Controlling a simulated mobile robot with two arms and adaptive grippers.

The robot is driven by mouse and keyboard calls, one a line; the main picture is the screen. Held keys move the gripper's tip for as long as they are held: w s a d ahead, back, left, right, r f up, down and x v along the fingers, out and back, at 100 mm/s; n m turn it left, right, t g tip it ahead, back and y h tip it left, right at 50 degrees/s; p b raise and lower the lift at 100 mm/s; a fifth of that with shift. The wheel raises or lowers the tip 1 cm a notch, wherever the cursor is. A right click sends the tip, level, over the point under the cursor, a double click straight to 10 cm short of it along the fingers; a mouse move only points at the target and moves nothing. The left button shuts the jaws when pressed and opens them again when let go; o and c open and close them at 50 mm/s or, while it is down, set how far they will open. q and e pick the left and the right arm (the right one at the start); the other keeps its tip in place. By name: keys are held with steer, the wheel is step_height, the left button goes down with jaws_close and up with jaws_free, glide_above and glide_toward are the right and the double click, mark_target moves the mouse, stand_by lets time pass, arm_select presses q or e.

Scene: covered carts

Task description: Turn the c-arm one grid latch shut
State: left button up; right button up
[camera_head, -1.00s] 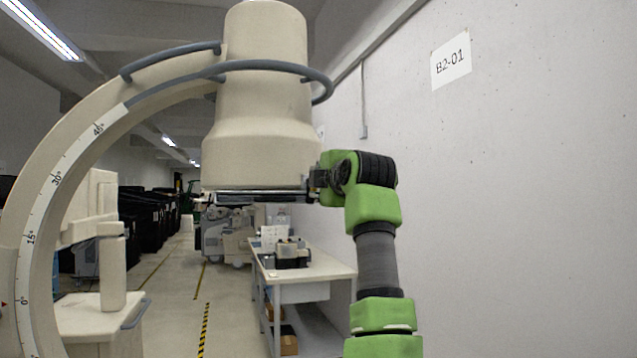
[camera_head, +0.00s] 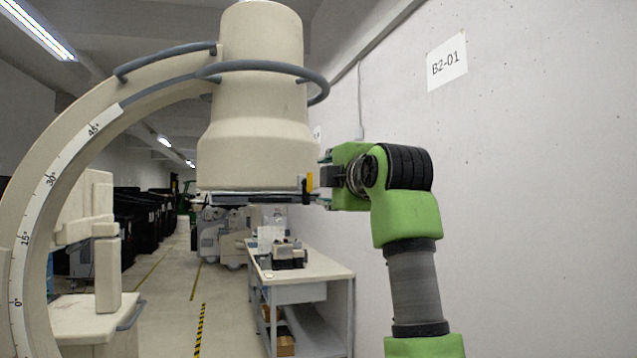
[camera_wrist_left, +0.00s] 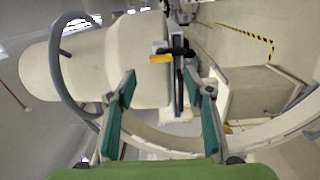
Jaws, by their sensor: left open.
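The c-arm's beige detector drum (camera_head: 255,130) hangs at the upper centre, with a dark, thin grid plate (camera_head: 250,197) under it. The grid latch (camera_head: 309,182), yellow and black, sits at the plate's right edge. In the left wrist view, its yellow tab (camera_wrist_left: 160,58) and black handle (camera_wrist_left: 178,51) lie ahead of the fingers. My left gripper (camera_head: 324,178) is to the right of the latch, apart from it. In the wrist view the left gripper (camera_wrist_left: 162,76) has its two green-padded fingers spread with nothing between them. My right gripper is not seen.
The c-arm's curved, scaled arc (camera_head: 40,220) fills the left, and a grey handrail (camera_head: 318,85) rings the drum. A white table (camera_head: 300,276) with equipment stands below and behind. The aisle floor is open.

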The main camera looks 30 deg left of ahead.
arm_select(q)
steer(key=shift+v, duration=1.4)
steer(key=shift+f, duration=0.1)
